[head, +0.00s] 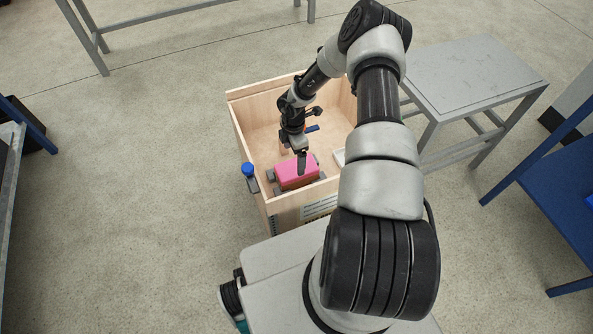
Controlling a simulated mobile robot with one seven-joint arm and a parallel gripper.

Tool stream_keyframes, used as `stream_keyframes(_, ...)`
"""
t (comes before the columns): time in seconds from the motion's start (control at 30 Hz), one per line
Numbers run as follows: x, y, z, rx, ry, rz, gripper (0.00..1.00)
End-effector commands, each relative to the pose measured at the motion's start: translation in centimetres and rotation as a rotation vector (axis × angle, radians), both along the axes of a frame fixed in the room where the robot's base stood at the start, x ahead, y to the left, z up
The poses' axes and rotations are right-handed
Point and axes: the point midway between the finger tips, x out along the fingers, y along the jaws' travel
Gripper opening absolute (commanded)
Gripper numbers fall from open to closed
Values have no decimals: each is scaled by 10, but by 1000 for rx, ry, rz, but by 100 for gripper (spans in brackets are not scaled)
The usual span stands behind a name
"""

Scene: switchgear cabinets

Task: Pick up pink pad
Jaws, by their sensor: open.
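The pink pad (289,171) lies inside a light wooden box (239,117), near its front left wall. It looks like a small block with a pink top and a darker side below. My gripper (302,165) reaches down into the box, with a dark finger in front of the pad's right half. My gripper is open. I cannot tell whether it touches the pad. My arm hides the box's right side and part of its inside.
A small blue item (312,129) and a white item (339,157) are in the box. A blue-capped object (248,170) is at its left wall. A grey table (470,75) stands to the right, a blue one (560,190) at far right.

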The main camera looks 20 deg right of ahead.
Motion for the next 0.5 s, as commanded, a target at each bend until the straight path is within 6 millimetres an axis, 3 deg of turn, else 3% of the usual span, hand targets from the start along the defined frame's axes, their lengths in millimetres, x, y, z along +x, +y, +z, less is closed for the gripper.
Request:
stream_keyframes(0.17,-2,-1,-11,1,1,0,88)
stream_keyframes(0.5,-6,-7,-54,-1,-1,0,88)
